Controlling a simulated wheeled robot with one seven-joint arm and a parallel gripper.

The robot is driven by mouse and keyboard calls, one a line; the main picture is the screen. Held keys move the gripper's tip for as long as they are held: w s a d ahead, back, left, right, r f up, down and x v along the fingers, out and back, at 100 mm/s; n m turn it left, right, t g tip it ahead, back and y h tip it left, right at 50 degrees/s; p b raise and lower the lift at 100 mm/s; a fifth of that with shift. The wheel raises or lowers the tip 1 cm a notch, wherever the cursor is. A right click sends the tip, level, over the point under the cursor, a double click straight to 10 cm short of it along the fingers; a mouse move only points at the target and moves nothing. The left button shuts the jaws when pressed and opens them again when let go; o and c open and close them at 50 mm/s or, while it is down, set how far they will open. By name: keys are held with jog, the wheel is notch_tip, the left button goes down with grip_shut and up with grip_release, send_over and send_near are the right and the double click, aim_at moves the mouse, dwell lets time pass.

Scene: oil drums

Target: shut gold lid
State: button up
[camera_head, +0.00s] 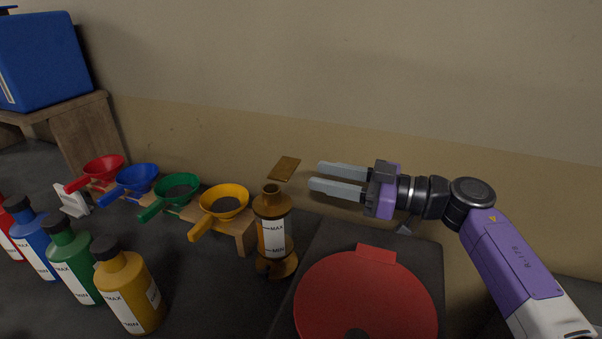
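The gold lid (284,168) is a flat square plate. It shows just above and behind the open neck of the gold container (271,208), and it looks raised off the opening. Whether a hinge joins it to the container is too small to tell. The container stands upright with a white MAX/MIN label. My gripper (315,175) is to the right of the lid, its two grey fingers pointing left. The fingers are apart with nothing between them. A gap shows between the fingertips and the lid.
A red round lid (365,295) on a dark drum top lies below my gripper. Funnels, including a yellow one (224,203), stand on a wooden rack to the left. Several bottles, including a gold one (128,290), stand front left. The wall is close behind.

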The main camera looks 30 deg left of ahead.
aim_at(285, 173)
jog(key=shift+x, duration=2.75)
grip_shut()
